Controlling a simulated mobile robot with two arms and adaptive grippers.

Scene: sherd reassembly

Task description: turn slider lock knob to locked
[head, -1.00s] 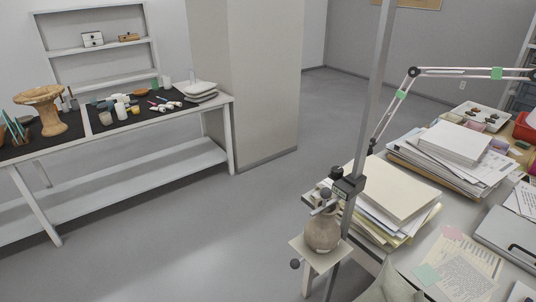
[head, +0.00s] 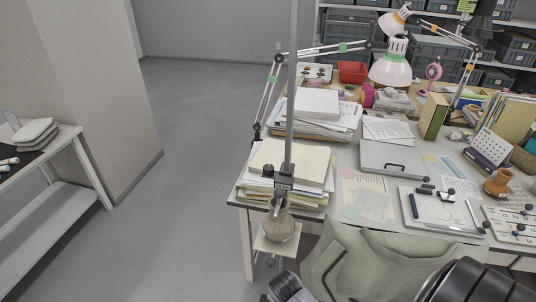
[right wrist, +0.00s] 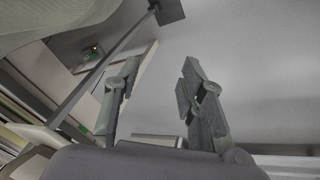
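A dark slider block (head: 284,183) sits on a tall grey upright post (head: 291,110) in the head view, in front of the paper stacks. Small dark knobs and a clamp show at the block, but which one is the lock knob and how it is turned are too small to tell. A round brown pot (head: 280,227) stands just below on a small pale platform (head: 262,245). My right gripper (right wrist: 160,70) is open in the right wrist view, its two fingers apart with nothing between them. My left gripper is not visible.
A desk with paper stacks (head: 313,104), a grey laptop-like case (head: 393,158) and lamps (head: 391,68) fills the right. A draped grey-green chair (head: 385,262) stands before it. Open floor (head: 195,200) lies left of the post. A slanted bar (right wrist: 105,62) shows in the right wrist view.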

